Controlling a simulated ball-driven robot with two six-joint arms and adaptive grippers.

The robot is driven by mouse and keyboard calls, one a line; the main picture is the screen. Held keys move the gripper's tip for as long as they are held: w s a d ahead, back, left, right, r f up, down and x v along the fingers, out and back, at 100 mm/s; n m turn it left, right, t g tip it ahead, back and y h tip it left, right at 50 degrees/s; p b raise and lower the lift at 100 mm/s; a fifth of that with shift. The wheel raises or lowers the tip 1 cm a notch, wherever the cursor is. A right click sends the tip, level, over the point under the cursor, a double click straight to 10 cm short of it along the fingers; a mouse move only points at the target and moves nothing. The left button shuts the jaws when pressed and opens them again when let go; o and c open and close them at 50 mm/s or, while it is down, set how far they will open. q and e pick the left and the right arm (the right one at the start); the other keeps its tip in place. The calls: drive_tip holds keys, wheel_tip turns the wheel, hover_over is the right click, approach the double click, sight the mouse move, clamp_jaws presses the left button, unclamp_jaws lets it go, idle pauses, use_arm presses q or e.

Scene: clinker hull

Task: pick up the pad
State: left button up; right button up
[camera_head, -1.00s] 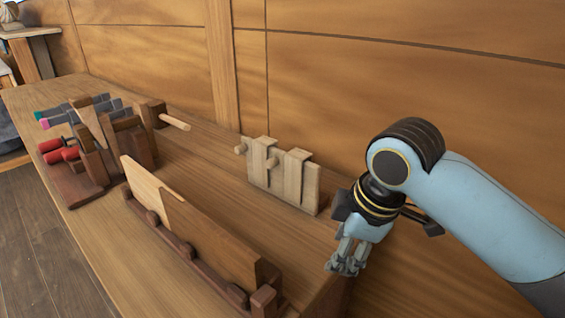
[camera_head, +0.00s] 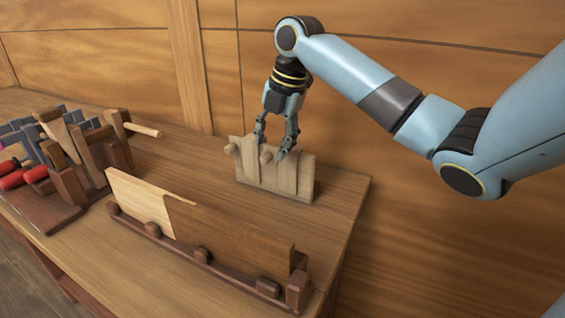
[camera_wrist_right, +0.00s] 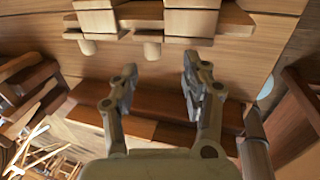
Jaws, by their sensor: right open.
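I cannot tell for sure which thing is the pad. A pale wooden stand (camera_head: 300,178) with upright slats and two round pegs (camera_head: 231,149) stands near the wall on the bench. My right gripper (camera_head: 271,148) is open and points down at this stand, with its fingertips in front of the slats' upper part in the picture. Contact cannot be told. In the right wrist view the open fingers (camera_wrist_right: 160,72) have nothing between them, and the pale slats (camera_wrist_right: 190,20) with their pegs (camera_wrist_right: 152,50) lie beyond the tips. My left gripper is out of view.
A long rack (camera_head: 187,248) holds a pale board (camera_head: 138,203) and a dark board (camera_head: 228,235) along the bench's front. A tool rack with red-handled tools (camera_head: 12,180) stands at the left. Bare bench top (camera_head: 335,195) lies right of the stand. The wall rises close behind.

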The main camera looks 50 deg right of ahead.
sight(265, 157)
drive_tip(key=shift+w+a+f, duration=0.25)
drive_tip(key=shift+w+f, duration=0.1)
drive_tip(key=shift+f, duration=0.3)
drive_tip(key=x, duration=0.4)
drive_tip(key=shift+w+f, duration=0.2)
drive_tip(key=shift+w, duration=0.15)
drive_tip(key=shift+c, duration=0.2)
clamp_jaws()
